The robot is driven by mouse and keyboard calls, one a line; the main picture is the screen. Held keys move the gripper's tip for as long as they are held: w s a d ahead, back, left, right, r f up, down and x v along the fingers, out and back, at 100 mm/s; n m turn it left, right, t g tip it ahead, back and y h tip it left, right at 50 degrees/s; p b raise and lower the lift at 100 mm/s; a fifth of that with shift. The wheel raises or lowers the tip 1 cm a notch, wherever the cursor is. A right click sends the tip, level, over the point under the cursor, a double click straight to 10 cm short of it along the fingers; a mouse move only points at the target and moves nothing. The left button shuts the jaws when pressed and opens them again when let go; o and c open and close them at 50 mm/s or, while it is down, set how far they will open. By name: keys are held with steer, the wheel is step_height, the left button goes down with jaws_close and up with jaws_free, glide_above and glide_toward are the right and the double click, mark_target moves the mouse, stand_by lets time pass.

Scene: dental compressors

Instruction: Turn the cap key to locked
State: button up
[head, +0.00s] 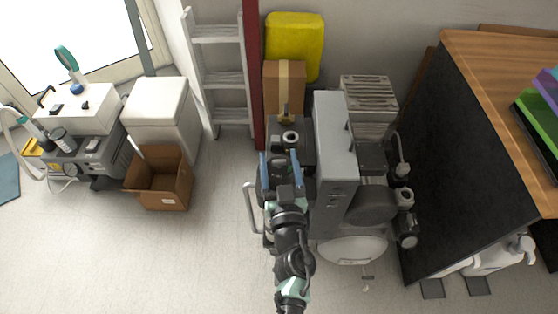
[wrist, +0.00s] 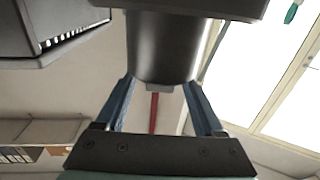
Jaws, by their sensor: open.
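My gripper (head: 281,160) reaches over a dark part of the compressor unit (head: 337,135), its two blue fingers spread apart. In the wrist view my gripper (wrist: 160,92) is open, and a grey metal cylinder (wrist: 162,45) stands just beyond and between the fingertips. A small grey tab (wrist: 161,88) shows at the cylinder's near end; I cannot tell whether it is the cap key. No contact between the fingers and the cylinder is clear. In the head view a round pale ring with a dark centre (head: 290,137) sits just past the fingers. No lock marking is readable.
A dark red post (head: 252,75) and a ladder (head: 218,65) stand behind to the left. A cardboard box (head: 284,85) and a yellow container (head: 296,38) are behind the unit. An open carton (head: 160,190) is at left; a black-sided bench (head: 450,150) is at right. Floor at front left is clear.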

steer(key=shift+c, duration=0.3)
jaws_close()
steer(key=b, duration=0.1)
steer(key=h+b, duration=0.1)
steer(key=shift+f+m+b, duration=0.25)
steer(key=shift+m+b, duration=0.05)
steer(key=shift+m, duration=0.1)
steer(key=m+h+b, duration=0.1)
steer(key=h+b, duration=0.1)
steer(key=b, duration=0.3)
steer(key=shift+h, duration=0.4)
steer(key=m+h+b, duration=0.1)
steer(key=b, duration=0.2)
steer(key=shift+b, duration=0.35)
steer(key=shift+m+h+b, duration=0.4)
steer(key=shift+h+b, duration=0.2)
steer(key=shift+b, duration=0.45)
steer(key=shift+r+b, duration=0.2)
steer(key=shift+b, duration=0.25)
